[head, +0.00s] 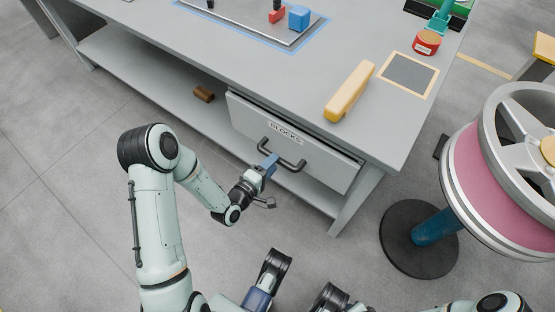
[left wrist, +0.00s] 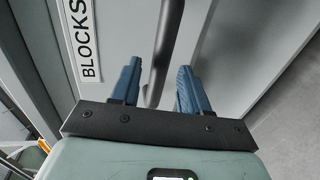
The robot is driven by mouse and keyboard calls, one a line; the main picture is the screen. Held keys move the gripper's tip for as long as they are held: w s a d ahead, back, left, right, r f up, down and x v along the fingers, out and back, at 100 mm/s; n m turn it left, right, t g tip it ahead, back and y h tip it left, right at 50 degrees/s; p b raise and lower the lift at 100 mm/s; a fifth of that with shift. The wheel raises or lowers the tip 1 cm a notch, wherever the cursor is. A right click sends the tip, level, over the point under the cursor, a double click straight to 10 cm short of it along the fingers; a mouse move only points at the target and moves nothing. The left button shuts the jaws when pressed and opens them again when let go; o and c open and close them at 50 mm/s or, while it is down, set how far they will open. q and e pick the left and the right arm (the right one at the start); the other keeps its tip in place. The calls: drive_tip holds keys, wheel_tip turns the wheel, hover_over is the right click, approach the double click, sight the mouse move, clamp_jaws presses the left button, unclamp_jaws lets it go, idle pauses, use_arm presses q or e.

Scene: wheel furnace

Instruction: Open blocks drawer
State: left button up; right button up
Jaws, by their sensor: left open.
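The blocks drawer (head: 249,115) is a grey front under the tabletop, with a white BLOCKS label (head: 285,133) and a dark bar handle (head: 291,161). It looks shut or nearly so; a thin line shows along its top edge. My left gripper (head: 269,163) is at the handle. In the left wrist view its two blue fingers (left wrist: 160,82) are apart, with the handle bar (left wrist: 166,35) running between them. I cannot tell whether either finger touches the bar. The label (left wrist: 82,38) is on the left there. My right gripper does not show clearly.
A brown piece (head: 204,94) lies on the lower shelf. A pink wheel on a stand (head: 480,160) is at the right.

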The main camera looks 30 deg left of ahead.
use_arm(q)
drive_tip(key=shift+b+x, duration=0.35)
drive_tip(key=shift+x, duration=1.45)
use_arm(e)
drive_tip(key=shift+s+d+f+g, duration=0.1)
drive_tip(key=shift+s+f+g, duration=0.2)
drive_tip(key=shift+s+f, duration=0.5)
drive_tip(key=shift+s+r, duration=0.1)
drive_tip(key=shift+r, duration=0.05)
use_arm(q)
clamp_jaws()
drive_tip(key=shift+s, duration=0.15)
